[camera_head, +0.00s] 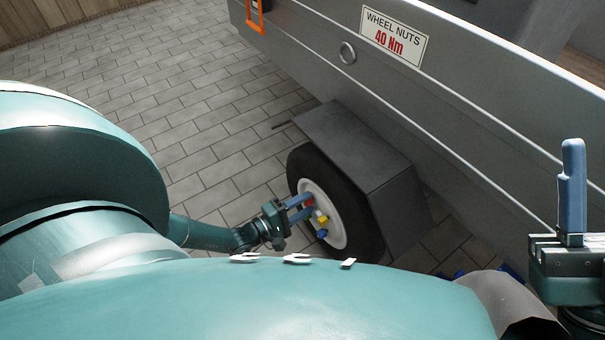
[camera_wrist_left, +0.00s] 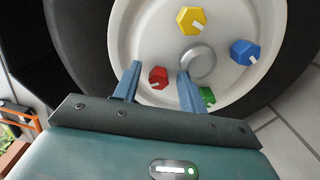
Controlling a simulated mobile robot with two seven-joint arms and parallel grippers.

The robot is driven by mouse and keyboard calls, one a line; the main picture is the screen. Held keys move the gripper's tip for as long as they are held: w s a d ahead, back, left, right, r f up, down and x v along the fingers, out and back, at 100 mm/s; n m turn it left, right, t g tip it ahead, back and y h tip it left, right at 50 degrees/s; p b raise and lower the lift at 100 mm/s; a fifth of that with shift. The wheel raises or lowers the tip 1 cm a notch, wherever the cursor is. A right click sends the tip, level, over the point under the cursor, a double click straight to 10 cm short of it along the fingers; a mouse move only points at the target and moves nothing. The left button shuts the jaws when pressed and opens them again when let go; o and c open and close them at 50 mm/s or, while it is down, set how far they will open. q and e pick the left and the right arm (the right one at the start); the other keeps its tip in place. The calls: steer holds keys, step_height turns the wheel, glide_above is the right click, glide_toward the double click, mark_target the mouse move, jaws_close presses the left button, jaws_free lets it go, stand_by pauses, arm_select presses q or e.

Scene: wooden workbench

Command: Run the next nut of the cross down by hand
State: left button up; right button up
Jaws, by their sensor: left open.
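The white wheel rim (camera_wrist_left: 128,25) carries red, yellow, blue and green nuts around a grey hub cap (camera_wrist_left: 199,64). The red nut (camera_wrist_left: 158,77) lies between the fingertips of my left gripper (camera_wrist_left: 160,72), with gaps on both sides. The yellow nut (camera_wrist_left: 190,20) and blue nut (camera_wrist_left: 244,52) are clear of the fingers. The green nut (camera_wrist_left: 207,96) is partly hidden behind the right finger. In the head view my left gripper (camera_head: 303,207) is open at the wheel, beside the yellow nut (camera_head: 322,219) and blue nut (camera_head: 322,233). My right gripper (camera_head: 572,190) points up at the right edge.
The black tyre (camera_head: 352,212) sits under a grey mudguard (camera_head: 345,135) on the grey trailer side (camera_head: 430,100). A sign (camera_head: 393,38) there reads "WHEEL NUTS 40 Nm". The paved floor (camera_head: 190,100) is open left of the wheel.

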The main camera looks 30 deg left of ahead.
arm_select(q)
steer(key=p+v, duration=0.2)
steer(key=v, duration=1.1)
arm_select(e)
steer(key=f+m+h, duration=0.1)
steer(key=h, duration=0.1)
steer(key=f+m+h, duration=0.1)
steer(key=m, duration=0.1)
steer(key=shift+w+a+f+m+h, duration=0.1)
steer(key=shift+w+f+m+h, duration=0.2)
steer(key=shift+w+f+h, duration=0.1)
arm_select(q)
steer(key=shift+a, duration=0.1)
arm_select(e)
steer(key=shift+r+y, duration=0.2)
steer(key=shift+y, duration=0.1)
